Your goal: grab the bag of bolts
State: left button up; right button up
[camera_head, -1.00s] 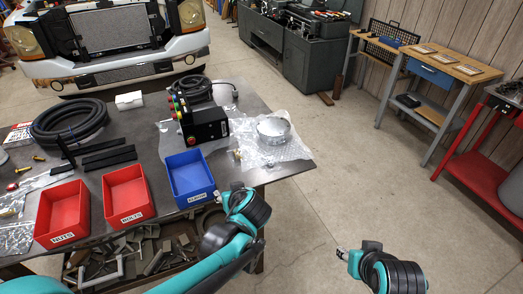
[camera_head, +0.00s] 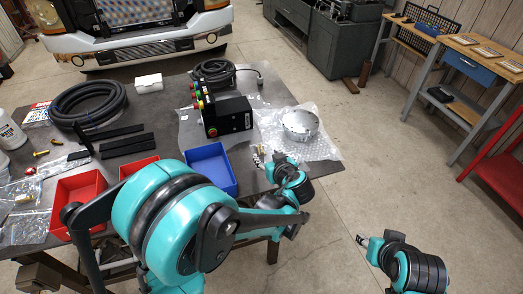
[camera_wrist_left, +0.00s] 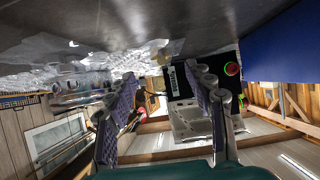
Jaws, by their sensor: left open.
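Clear plastic bags with small parts lie at the left edge of the table in the head view. One (camera_head: 20,192) is above another (camera_head: 24,228); I cannot tell which holds bolts. My left gripper (camera_head: 260,158) is beside the table's right part, near the bubble wrap and the blue bin, far from those bags. In the left wrist view its two fingers (camera_wrist_left: 165,115) are apart with nothing between them. My right gripper (camera_head: 362,240) is small, over the floor at the lower right, and its jaw state is unclear.
A blue bin (camera_head: 222,163), red bins (camera_head: 75,188) and a black control box (camera_head: 235,117) stand on the table (camera_head: 165,110). A round metal part (camera_head: 300,123) lies on bubble wrap (camera_head: 325,148). A black hose coil (camera_head: 65,105) lies behind. My left arm hides part of the bins.

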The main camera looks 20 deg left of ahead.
aim_at(263, 152)
pick_arm(q)
jog(key=b+x, duration=0.2)
jog(key=x, duration=0.3)
jog(key=shift+w+a, duration=0.15)
jog(key=shift+w, duration=0.05)
jog(key=c, duration=0.8)
jog(key=shift+c, duration=0.4)
